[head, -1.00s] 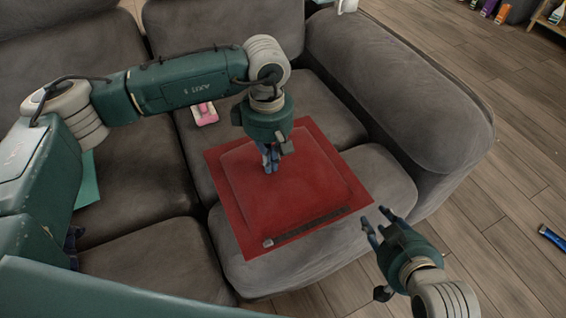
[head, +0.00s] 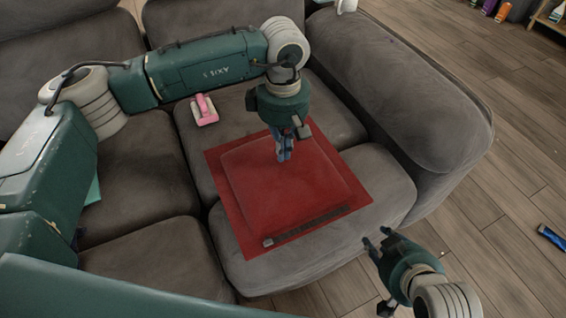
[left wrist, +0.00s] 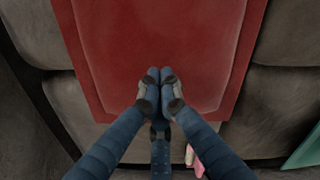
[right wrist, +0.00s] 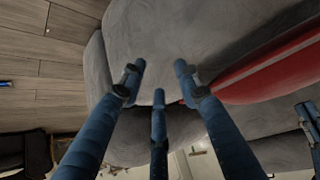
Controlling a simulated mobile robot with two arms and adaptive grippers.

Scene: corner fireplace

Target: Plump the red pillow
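The red pillow (head: 297,190) lies flat on the grey sofa, with a raised middle and a flat border. A dark strip runs along its front edge. My left gripper (head: 284,157) points down over the pillow's back part. In the left wrist view its fingertips (left wrist: 160,75) are together over the red pillow (left wrist: 155,40), with nothing seen between them. I cannot tell whether they touch the cloth. My right gripper (head: 376,238) is open and empty, in front of the sofa's front edge. In the right wrist view its fingers (right wrist: 160,75) are spread, and the pillow's edge (right wrist: 270,70) shows at right.
The sofa's armrest (head: 405,95) rises to the right of the pillow. A pink and white object (head: 204,111) lies on the seat behind it. A teal item (head: 93,190) shows at left. A blue object (head: 551,238) lies on the open wooden floor at right.

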